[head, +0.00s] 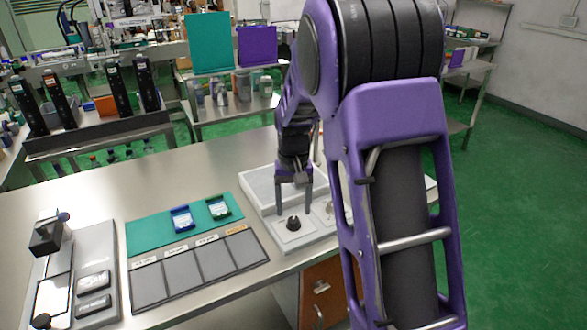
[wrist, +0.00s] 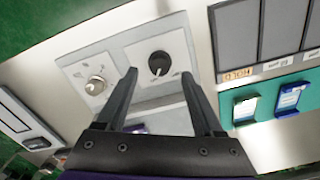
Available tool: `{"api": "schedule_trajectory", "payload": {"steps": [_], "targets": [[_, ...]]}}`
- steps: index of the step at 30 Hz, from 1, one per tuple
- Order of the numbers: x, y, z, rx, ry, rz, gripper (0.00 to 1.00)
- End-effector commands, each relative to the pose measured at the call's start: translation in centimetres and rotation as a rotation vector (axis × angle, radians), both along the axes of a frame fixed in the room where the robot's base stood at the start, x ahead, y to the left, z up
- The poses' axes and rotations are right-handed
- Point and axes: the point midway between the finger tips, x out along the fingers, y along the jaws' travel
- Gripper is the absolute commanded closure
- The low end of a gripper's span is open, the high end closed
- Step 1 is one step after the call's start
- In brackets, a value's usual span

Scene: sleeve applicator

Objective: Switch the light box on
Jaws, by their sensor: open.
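My gripper (head: 294,210) is open, pointing down over the black knob. In the wrist view the fingertips (wrist: 159,74) appear on either side of this knob; I cannot tell whether they touch it.
A dark tray with several compartments (head: 200,268) and a teal mat (head: 150,233) with a blue holder (head: 181,218) and a green holder (head: 218,207) lie left of the box. A grey device (head: 97,255) stands at far left. The table behind the mat is clear.

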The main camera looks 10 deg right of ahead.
Motion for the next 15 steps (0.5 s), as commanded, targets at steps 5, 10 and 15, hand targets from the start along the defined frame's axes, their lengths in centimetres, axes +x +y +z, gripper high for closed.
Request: {"api": "schedule_trajectory", "payload": {"steps": [5,10,15], "targets": [[0.1,0.0,4.8,0.0,-0.005,-0.001,0.31],[0.1,0.0,8.9,0.0,-0.005,-0.001,0.31],[0.0,0.0,12.0,0.001,-0.003,-0.001,0.31]]}}
